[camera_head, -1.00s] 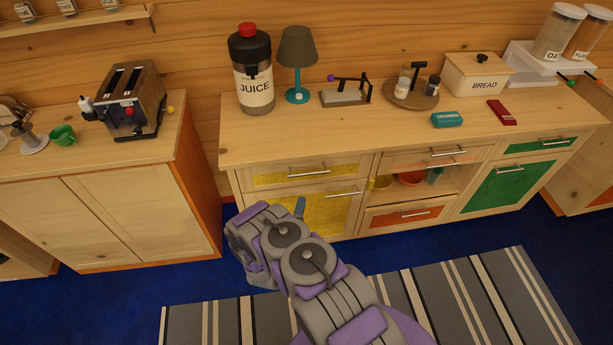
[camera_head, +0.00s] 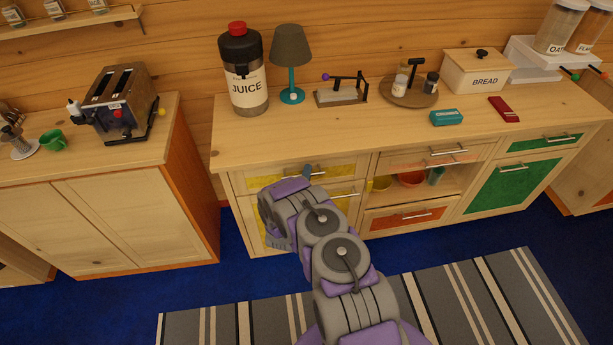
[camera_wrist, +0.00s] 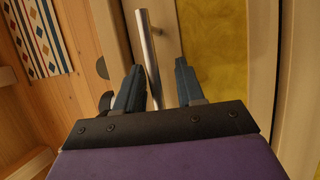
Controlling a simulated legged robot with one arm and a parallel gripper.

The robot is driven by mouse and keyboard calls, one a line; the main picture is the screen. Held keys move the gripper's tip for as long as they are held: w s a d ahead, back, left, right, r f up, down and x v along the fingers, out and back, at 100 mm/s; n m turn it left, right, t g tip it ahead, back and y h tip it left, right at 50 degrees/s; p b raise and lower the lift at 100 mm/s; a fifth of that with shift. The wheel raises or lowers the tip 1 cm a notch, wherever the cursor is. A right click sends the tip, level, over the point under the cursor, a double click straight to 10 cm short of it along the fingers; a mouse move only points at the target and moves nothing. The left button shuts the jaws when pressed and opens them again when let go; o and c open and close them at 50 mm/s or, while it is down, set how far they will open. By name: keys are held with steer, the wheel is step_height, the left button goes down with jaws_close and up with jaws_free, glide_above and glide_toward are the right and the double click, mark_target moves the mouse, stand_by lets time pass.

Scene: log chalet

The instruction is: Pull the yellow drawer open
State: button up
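The yellow drawer (camera_head: 342,172) is the upper left drawer of the long wooden cabinet and looks shut. My gripper (camera_head: 307,173) is in front of its upper edge and hides most of its handle. In the wrist view the yellow panel (camera_wrist: 215,50) fills the right side, and the metal bar handle (camera_wrist: 148,45) runs into the space between the fingers. My gripper (camera_wrist: 158,68) is open, with one finger on each side of the handle. The handle is nearer the left finger. I cannot tell whether they touch.
A yellow door (camera_head: 346,204) with its own handle is just below the drawer. The countertop (camera_head: 380,125) overhangs above, with a juice jug (camera_head: 245,85) and a teal lamp (camera_head: 291,75) on it. A wooden cupboard (camera_head: 130,215) stands at left. A striped rug (camera_head: 230,320) covers the floor in front.

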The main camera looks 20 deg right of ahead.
steer(key=shift+a+r, duration=0.15)
steer(key=shift+a, duration=1.05)
steer(key=shift+c, duration=0.9)
steer(key=shift+a+r, duration=0.1)
steer(key=shift+c, duration=1.4)
steer(key=shift+d, duration=0.85)
jaws_close()
steer(key=shift+s+a, duration=0.1)
steer(key=shift+a, duration=0.1)
